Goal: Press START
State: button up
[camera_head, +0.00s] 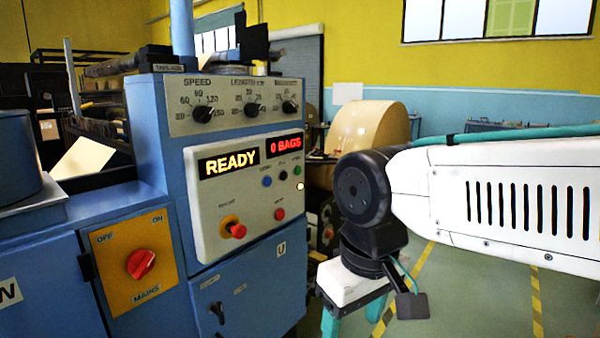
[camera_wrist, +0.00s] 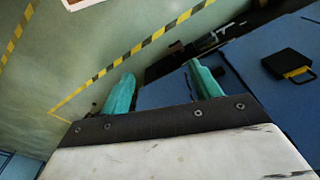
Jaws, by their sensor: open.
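The control panel (camera_head: 215,190) on the blue machine shows a yellow READY display (camera_head: 229,161) and a red "0 BAGS" display (camera_head: 286,144). A red button (camera_head: 279,214) and a red mushroom button (camera_head: 238,230) on yellow are lower. My gripper (camera_head: 354,318) is to the right of and below the panel, pointing down, apart from it. In the wrist view its teal fingers (camera_wrist: 161,76) are spread and empty.
A red MAINS switch (camera_head: 141,263) on a yellow plate is at lower left. Three black knobs (camera_head: 251,110) line the upper panel. A large kraft roll (camera_head: 368,130) stands behind. The floor (camera_head: 485,295) at right is clear, with yellow-black tape. Blue machine covers (camera_wrist: 275,50) show in the wrist view.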

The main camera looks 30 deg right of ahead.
grip_shut()
dwell(1.5)
